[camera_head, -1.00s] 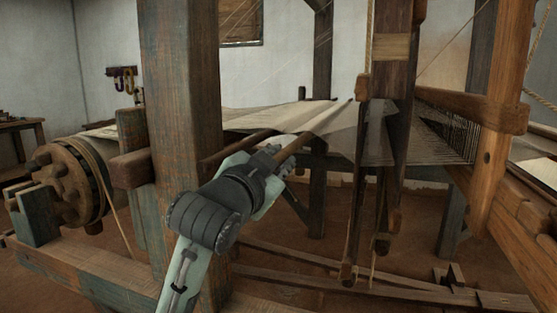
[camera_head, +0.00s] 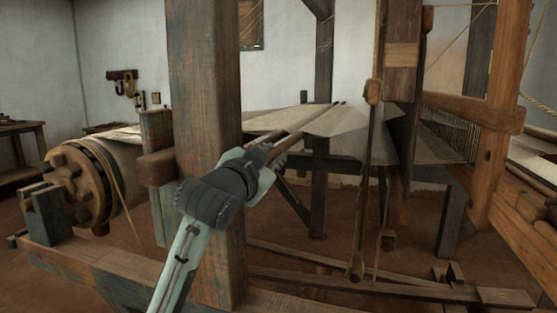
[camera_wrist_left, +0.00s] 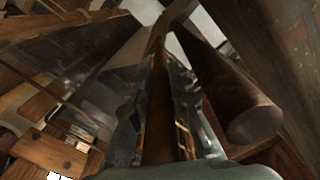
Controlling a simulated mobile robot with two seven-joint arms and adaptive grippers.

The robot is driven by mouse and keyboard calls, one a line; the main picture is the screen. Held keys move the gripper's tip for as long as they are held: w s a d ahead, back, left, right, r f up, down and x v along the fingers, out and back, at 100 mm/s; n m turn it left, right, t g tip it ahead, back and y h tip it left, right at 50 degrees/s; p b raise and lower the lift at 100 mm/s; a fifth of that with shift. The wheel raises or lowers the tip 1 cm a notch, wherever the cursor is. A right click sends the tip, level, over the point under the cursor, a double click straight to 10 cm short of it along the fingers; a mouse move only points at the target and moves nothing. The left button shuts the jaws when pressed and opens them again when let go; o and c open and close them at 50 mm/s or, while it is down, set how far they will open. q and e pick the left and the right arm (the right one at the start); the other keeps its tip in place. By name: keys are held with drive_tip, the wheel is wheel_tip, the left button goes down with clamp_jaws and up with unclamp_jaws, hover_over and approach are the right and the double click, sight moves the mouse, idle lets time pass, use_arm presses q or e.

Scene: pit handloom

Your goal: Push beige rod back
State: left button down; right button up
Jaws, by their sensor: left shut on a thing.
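My left gripper (camera_head: 272,153) is beside the big front post, at the near edge of the woven cloth. It is shut on a slim brown rod, which I take to be the beige rod (camera_wrist_left: 159,95); it runs lengthwise between the two fingers in the left wrist view. In the head view, two thin rods (camera_head: 315,118) run side by side from near the gripper to the far edge of the cloth (camera_head: 350,119). I cannot clearly tell which of them is held. My right gripper is not in view.
The thick wooden post (camera_head: 205,90) stands close behind my left forearm. A cloth roller (camera_head: 85,185) is at the left. The hanging beater frame (camera_head: 400,80) stands to the right of the rods. A thick round bar (camera_wrist_left: 235,100) lies beside the fingers in the wrist view.

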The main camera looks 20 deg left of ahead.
use_arm(q)
drive_tip(key=shift+a, duration=0.2)
drive_tip(key=c, duration=1.4)
unclamp_jaws()
drive_tip(key=shift+a, duration=0.15)
drive_tip(key=s, duration=0.7)
drive_tip(key=shift+s, duration=0.3)
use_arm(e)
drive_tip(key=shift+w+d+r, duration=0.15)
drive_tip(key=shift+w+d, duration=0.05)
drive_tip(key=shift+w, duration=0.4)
use_arm(q)
drive_tip(key=shift+w+r, duration=0.1)
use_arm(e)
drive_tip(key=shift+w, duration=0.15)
